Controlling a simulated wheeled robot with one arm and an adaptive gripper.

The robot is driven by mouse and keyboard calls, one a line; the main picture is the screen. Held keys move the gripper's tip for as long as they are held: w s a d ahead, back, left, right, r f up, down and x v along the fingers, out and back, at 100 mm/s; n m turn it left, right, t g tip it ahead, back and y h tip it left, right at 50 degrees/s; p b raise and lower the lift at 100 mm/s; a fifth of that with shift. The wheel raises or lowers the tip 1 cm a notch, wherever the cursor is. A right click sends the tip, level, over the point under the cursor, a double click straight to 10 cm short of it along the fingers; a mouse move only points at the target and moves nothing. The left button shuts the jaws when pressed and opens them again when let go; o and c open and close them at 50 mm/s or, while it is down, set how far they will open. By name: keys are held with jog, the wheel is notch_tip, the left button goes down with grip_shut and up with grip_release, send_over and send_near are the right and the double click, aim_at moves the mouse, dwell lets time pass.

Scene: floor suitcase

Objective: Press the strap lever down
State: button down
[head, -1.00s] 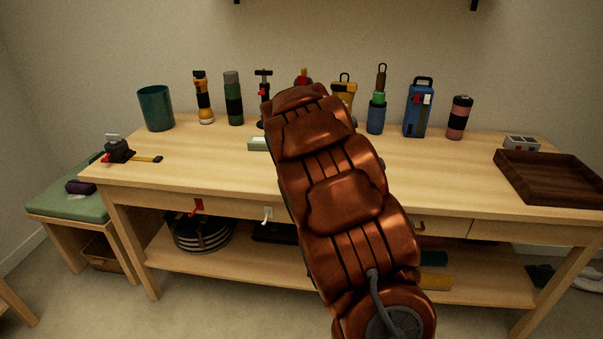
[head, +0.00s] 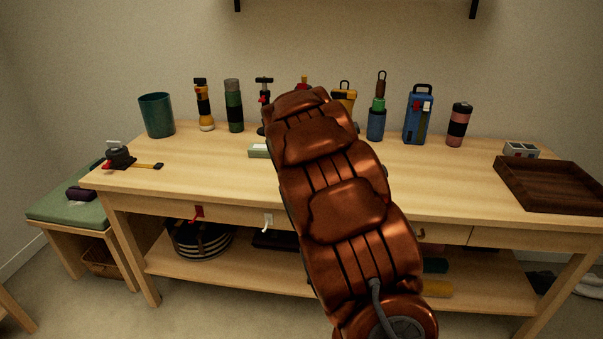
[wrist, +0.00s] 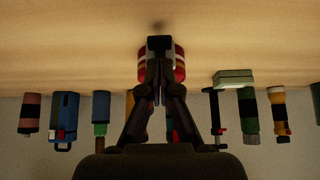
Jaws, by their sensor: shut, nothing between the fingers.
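A dark ratchet-like device (head: 120,157) with a pale upper part, a red part and a short yellow strap (head: 147,166) sits on the left end of the workbench. It looks like the strap buckle, but its lever is too small to make out clearly. My gripper (wrist: 159,45) shows in the wrist view with its fingers meeting at the tips, empty. In the head view my arm hides the gripper. A red and white striped thing (wrist: 179,66) shows behind the fingertips in the wrist view. The strap device is not visible there.
Flashlights, bottles and tools stand along the back of the workbench (head: 220,180). A teal cup (head: 157,116) stands at back left, a dark wooden tray (head: 550,187) at right. A red hook (head: 197,213) and white hook (head: 268,223) hang on the front. The bench's left front top is clear.

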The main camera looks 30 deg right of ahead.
jog(key=shift+r, duration=0.1)
jog(key=shift+s+a+r, duration=0.1)
jog(key=shift+a+r, duration=0.1)
jog(key=shift+r, duration=0.45)
jog(key=v, duration=1.2)
jog(key=shift+s+a+f+p, duration=0.25)
jog(key=shift+s+a+p, duration=0.05)
jog(key=shift+s+a, duration=0.1)
